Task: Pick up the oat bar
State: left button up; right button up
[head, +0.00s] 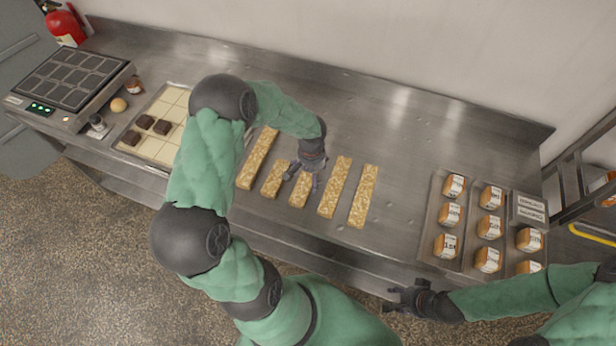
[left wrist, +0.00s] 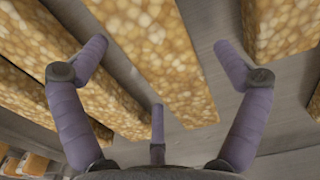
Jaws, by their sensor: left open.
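Several golden oat bars lie side by side on the steel counter. My left gripper (head: 306,176) is over the far part of the middle oat bar (head: 299,196), its fingers spread. In the left wrist view my open left gripper (left wrist: 158,65) has its fingers spread on both sides of an oat bar (left wrist: 155,40), with nothing gripped. Contact with the bar cannot be told. Other bars lie to the left (head: 257,160) and right (head: 335,188) of it, and one further right (head: 363,198). My right gripper (head: 400,298) is empty, fingers apart, in front of the counter edge.
Neighbouring bars lie close on both sides. A tray (head: 428,225) of wrapped, labelled goods stands at the right. The back counter is clear.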

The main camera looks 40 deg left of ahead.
pick_arm(q)
jog(key=shift+r, duration=0.1)
jog(key=c, duration=1.4)
